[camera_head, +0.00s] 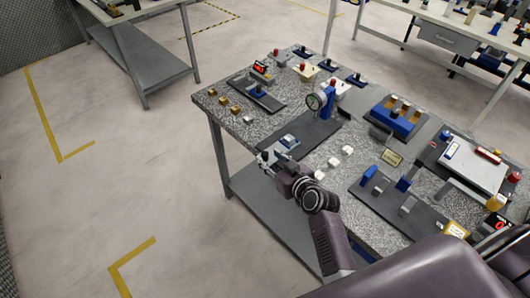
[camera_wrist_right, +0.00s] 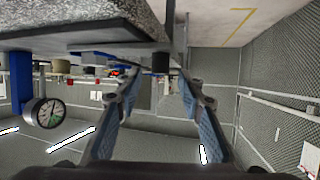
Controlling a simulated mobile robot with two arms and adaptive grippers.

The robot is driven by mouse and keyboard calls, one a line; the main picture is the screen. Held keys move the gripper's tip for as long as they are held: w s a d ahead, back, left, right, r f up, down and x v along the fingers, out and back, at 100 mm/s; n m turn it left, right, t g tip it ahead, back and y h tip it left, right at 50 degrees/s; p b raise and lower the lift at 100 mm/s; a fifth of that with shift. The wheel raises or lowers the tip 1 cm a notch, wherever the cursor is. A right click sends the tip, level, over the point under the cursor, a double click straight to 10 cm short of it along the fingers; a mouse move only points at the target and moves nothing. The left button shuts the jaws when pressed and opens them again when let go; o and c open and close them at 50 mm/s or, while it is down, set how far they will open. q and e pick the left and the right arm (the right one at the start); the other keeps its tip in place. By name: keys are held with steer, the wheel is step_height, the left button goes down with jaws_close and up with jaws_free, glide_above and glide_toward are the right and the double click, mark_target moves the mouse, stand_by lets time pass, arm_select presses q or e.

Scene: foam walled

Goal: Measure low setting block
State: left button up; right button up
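The dial gauge (camera_head: 314,101) has a round white face on a blue post. It stands on a dark base plate (camera_head: 318,131) on the speckled table. In the wrist view, which looks upside down, the dial (camera_wrist_right: 45,113) is at the left. My right gripper (camera_head: 282,150) is low at the plate's near left end. Its fingers (camera_wrist_right: 158,88) are spread apart. A small dark block (camera_wrist_right: 160,61) shows against the plate, ahead between the fingers; contact cannot be told. Three pale blocks, one of them here (camera_head: 333,162), sit right of the plate. My left gripper is out of view.
Several gold blocks (camera_head: 235,110) line the table's left edge. A blue fixture (camera_head: 399,119), a second dark plate with blue posts (camera_head: 404,206) and a white-topped device (camera_head: 473,165) crowd the right side. Open floor (camera_head: 150,190) lies left of the table.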

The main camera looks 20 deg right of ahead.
mark_target(266, 155)
steer(key=shift+x, duration=2.2)
steer(key=shift+c, duration=0.6)
jaws_close()
steer(key=w+d+b, duration=0.1)
steer(key=d, duration=0.1)
steer(key=w+d+b, duration=0.1)
steer(key=d, duration=0.2)
steer(key=w+d+b, duration=0.1)
steer(key=d, duration=0.2)
steer(key=shift+w+d+b, duration=0.2)
steer(key=shift+d+b, duration=0.05)
steer(key=shift+b, duration=0.15)
steer(key=shift+o, duration=0.6)
jaws_free()
